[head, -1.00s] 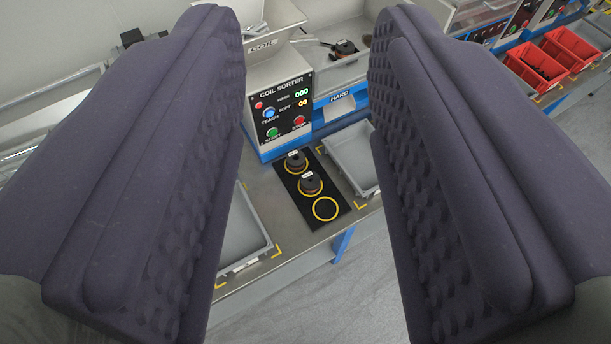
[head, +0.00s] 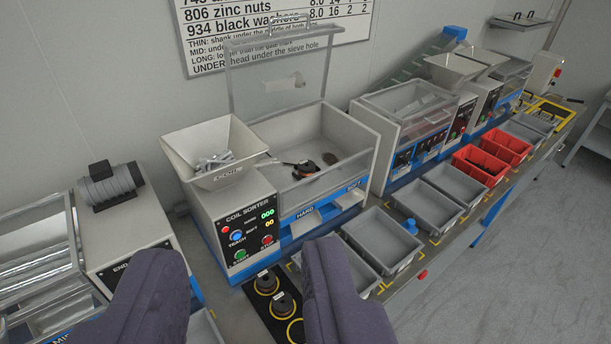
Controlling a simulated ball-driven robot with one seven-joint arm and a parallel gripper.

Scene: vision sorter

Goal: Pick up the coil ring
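Two dark round pieces with small white labels, one (head: 266,283) behind the other (head: 283,304), sit on a black mat (head: 255,301) with yellow circles, in front of the coil sorter (head: 245,225). A third yellow circle (head: 296,331) on the mat is partly cut by the picture's bottom edge; the part that shows is empty. I cannot tell which of these is the coil ring. My gripper (head: 243,256) is open, its two dark padded fingers apart at the bottom, with nothing visible held.
A hopper (head: 222,153) with metal parts tops the sorter, and a clear lid (head: 278,75) stands raised behind it. Grey bins (head: 382,240) and red bins (head: 480,165) line the bench to the right. Another machine (head: 400,130) stands beside the sorter. Open floor shows at right.

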